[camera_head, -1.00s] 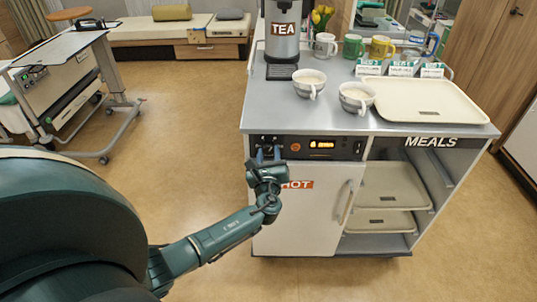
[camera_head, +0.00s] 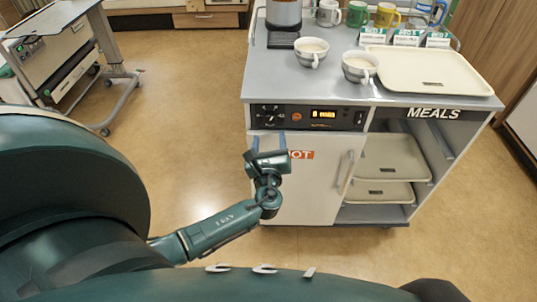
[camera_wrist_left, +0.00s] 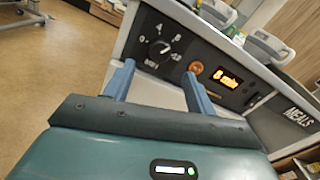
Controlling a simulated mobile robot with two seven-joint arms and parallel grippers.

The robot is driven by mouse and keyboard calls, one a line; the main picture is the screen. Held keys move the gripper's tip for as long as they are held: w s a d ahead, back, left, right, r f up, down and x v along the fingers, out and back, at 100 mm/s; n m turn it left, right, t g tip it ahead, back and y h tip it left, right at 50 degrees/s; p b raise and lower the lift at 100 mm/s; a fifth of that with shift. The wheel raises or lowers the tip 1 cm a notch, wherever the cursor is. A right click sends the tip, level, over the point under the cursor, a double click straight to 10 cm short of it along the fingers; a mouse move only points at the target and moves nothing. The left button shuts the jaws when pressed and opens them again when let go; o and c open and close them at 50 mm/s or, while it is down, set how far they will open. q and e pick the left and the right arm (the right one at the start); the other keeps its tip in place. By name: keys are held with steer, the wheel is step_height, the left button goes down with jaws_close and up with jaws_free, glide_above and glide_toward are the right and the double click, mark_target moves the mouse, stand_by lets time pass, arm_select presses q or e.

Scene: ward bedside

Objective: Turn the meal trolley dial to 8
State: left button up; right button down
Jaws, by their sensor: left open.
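The dial (camera_head: 268,114) is a small black knob at the left of the meal trolley's (camera_head: 310,88) dark front panel. In the left wrist view the dial (camera_wrist_left: 159,49) has white marks around it; its exact setting is too small to tell surely. The lit orange display (camera_head: 323,114) seems to read 8 min, also in the left wrist view (camera_wrist_left: 228,78). My left gripper (camera_head: 268,142) is open and empty, just below and in front of the dial, apart from it. Its blue fingers point towards the panel. My right gripper is not in view.
Two filled cups (camera_head: 311,52) and a cream tray (camera_head: 430,72) stand on the trolley top, with several mugs behind. The white HOT door (camera_head: 310,190) is shut, with trays on open shelves (camera_head: 395,155) beside it. An overbed table (camera_head: 60,20) stands at left. Floor between is clear.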

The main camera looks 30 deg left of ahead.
arm_select(q)
steer(key=v, duration=0.6)
steer(key=shift+s, duration=0.1)
stand_by(0.3)
